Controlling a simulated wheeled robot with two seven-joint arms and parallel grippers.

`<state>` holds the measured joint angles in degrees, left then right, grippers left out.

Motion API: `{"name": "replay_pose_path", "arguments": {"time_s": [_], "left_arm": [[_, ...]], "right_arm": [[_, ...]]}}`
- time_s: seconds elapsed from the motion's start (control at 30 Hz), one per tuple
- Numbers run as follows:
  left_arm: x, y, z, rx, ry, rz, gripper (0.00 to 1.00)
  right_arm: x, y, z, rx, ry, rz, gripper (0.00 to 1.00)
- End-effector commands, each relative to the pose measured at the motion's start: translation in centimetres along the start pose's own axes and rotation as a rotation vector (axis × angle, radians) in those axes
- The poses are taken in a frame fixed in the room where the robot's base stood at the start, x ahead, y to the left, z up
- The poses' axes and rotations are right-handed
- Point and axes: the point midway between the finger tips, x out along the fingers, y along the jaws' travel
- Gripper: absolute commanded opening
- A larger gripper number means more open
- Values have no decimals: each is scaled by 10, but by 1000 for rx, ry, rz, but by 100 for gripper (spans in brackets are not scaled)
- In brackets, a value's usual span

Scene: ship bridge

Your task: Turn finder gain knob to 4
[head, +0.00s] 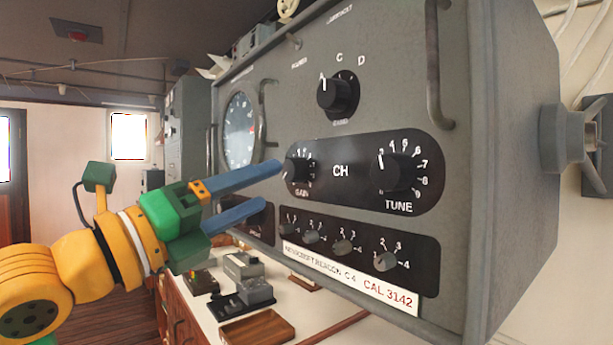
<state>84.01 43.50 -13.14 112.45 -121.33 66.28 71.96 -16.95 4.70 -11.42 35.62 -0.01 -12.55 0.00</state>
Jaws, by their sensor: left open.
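The gain knob (297,171) is a black round knob above the word GAIN, at the left end of the black CH panel (340,190) on a grey radio box. Its left side is partly covered by a finger, and I cannot read its pointer setting. My left gripper (271,187) comes in from the left with its two blue fingers apart and nothing between them. The upper fingertip overlaps the knob's left edge in the picture; I cannot tell if it touches. The lower finger is below and left of the knob. My right gripper is not in view.
A larger TUNE knob (394,173) sits to the right. A band knob (337,94) is above, and several small knobs (343,247) are below. A metal handle (265,110) stands out beside the round dial (239,130). A desk (300,312) with small devices is underneath.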

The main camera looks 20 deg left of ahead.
Motion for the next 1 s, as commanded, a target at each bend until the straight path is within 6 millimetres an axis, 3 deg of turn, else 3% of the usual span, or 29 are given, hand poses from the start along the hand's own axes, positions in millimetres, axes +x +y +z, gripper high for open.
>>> {"name": "replay_pose_path", "arguments": {"time_s": [0.1,0.3,0.57,0.67,0.83,0.87,1.0], "left_arm": [[27,-5,4,-4,6,2,73],[57,-3,2,-2,5,1,73],[61,0,-1,0,4,0,73],[61,0,-1,-1,4,0,51],[61,0,-1,-1,4,0,5],[61,0,-1,-1,4,0,0],[61,0,-1,1,4,-1,0]], "right_arm": [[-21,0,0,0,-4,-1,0],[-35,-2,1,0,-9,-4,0],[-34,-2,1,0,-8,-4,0],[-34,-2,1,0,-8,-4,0],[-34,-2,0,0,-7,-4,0],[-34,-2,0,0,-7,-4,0],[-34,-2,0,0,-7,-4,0]]}}
